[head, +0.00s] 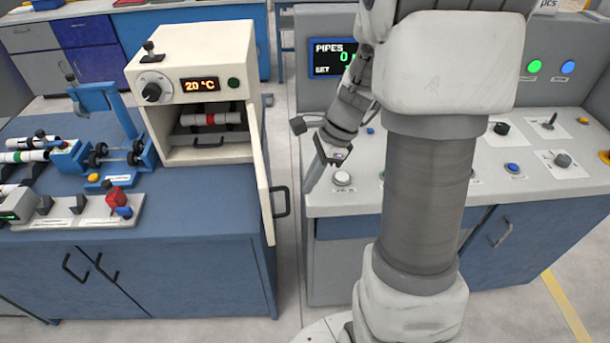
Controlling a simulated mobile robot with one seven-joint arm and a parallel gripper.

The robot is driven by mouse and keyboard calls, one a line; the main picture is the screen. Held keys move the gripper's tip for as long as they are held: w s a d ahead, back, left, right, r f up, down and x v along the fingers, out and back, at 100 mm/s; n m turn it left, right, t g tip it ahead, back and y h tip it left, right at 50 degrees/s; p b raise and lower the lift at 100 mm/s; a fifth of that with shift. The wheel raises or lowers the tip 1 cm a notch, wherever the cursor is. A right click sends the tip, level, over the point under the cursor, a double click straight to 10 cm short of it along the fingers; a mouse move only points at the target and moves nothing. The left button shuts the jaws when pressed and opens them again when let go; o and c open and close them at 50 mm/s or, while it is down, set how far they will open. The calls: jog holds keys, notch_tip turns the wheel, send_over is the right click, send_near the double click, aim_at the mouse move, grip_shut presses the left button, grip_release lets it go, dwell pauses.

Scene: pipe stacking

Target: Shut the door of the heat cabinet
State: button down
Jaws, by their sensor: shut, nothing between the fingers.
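The heat cabinet (196,50) is a cream box on the left blue bench, with a dial, a display reading 20 °C and a green button. Its door (260,170) stands open, swung out toward me at the cabinet's right side, with a dark handle (281,201) on its outer face. Inside, a white pipe with a red band (210,119) lies on a rack. My gripper (313,180) is shut and empty, pointing down to the right of the door and apart from it, by the front left edge of the grey console.
The grey console (385,192) with knobs and buttons stands at the right, partly behind my arm. A floor gap (290,255) separates it from the left bench. A blue fixture (100,110), pipes and a small device (80,209) occupy the bench left of the cabinet.

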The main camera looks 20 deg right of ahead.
jog(key=w+a+f, duration=0.1)
jog(key=a+f, duration=0.5)
jog(key=shift+a+b, duration=0.2)
jog(key=shift+b, duration=0.15)
